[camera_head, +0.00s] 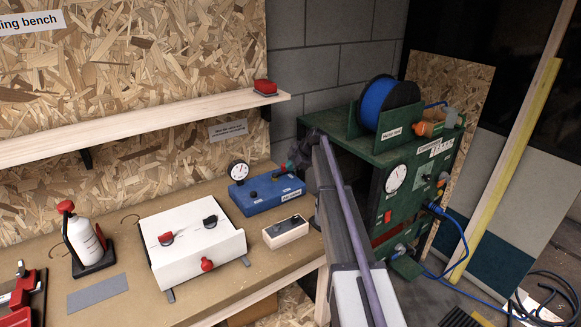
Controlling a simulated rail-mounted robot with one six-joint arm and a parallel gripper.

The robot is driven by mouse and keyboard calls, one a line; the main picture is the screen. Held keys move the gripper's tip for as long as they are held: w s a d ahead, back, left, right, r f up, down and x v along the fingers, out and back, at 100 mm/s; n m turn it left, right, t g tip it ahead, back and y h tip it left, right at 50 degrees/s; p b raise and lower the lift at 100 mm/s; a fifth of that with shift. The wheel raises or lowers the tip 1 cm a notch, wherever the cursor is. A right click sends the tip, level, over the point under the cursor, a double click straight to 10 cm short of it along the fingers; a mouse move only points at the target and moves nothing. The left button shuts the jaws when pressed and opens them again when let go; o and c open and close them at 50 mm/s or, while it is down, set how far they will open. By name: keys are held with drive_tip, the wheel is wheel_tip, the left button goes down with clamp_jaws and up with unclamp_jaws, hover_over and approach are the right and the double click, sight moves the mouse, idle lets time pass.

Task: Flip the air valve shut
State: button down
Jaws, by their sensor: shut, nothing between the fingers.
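A blue box (265,194) with a round white-faced gauge (238,171) at its left end sits on the bench. A small label is on its front, too small to read with certainty. My gripper (297,158) is shut and empty, at the back right end of the blue box. It and my arm cover that part, so the valve lever's position cannot be made out. I cannot tell whether the gripper touches the box.
A white box with knobs (192,247) and a small wooden block (286,232) stand in front. A shelf (150,119) runs above. A green compressor cabinet (424,170) with a blue hose reel (379,97) is at right.

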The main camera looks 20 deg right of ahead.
drive_tip(key=shift+w+d+r, duration=0.1)
drive_tip(key=shift+w, duration=0.1)
idle(0.3)
drive_tip(key=shift+s+d, duration=0.15)
drive_tip(key=shift+s, duration=0.45)
drive_tip(key=s, duration=0.1)
drive_tip(key=s+d, duration=0.1)
drive_tip(key=s, duration=0.1)
drive_tip(key=shift+s, duration=0.1)
drive_tip(key=s+d+r+p, duration=0.2)
drive_tip(key=d+r+p, duration=0.3)
drive_tip(key=r+p, duration=0.3)
drive_tip(key=shift+s, duration=0.3)
drive_tip(key=shift+d, duration=0.1)
